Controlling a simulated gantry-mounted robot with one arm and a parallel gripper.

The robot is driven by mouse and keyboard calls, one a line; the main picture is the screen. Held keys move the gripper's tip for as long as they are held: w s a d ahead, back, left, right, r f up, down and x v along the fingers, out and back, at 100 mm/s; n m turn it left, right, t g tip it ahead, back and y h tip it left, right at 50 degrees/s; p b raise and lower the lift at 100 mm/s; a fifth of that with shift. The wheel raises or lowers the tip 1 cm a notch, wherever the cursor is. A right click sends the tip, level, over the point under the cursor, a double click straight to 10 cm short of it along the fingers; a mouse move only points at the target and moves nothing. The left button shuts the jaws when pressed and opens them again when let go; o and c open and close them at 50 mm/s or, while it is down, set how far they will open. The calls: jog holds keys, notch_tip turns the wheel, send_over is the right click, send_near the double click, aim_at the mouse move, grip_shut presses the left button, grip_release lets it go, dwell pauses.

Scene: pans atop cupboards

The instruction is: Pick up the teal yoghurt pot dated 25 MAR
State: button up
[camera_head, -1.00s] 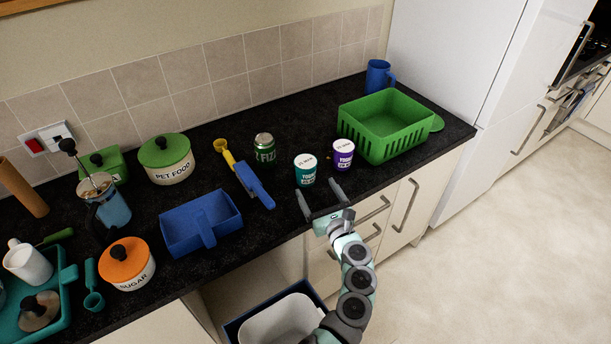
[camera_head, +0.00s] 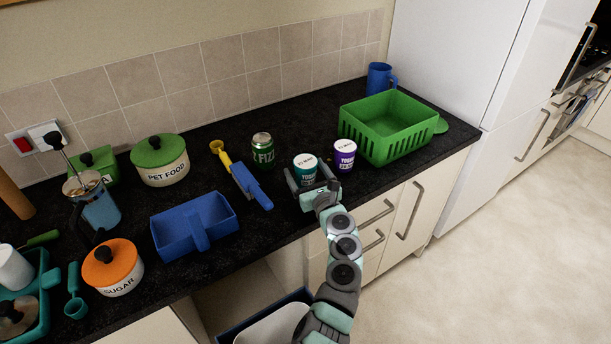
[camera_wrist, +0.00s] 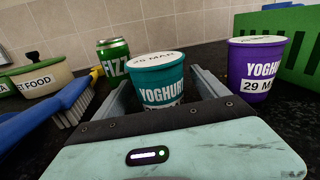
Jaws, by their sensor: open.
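The teal yoghurt pot (camera_head: 305,171) stands upright on the dark worktop with a pale lid. In the wrist view the pot (camera_wrist: 158,80) is between the two open fingers, its lid date only partly legible, seemingly 25 MAR. My gripper (camera_head: 306,181) is open, its fingers on either side of the pot; I cannot tell whether either finger touches it. A purple yoghurt pot (camera_head: 344,156) stands close to the right; in the wrist view this purple pot (camera_wrist: 254,70) is labelled 29 M, the rest cut off.
A green basket (camera_head: 389,128) stands to the right, behind the purple pot. A green FIZZ can (camera_head: 263,151) is behind left. A blue-handled brush (camera_head: 250,186) and blue dustpan (camera_head: 194,224) lie left. The worktop's front edge is beneath my arm.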

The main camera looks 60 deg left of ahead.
jog(key=c, duration=1.7)
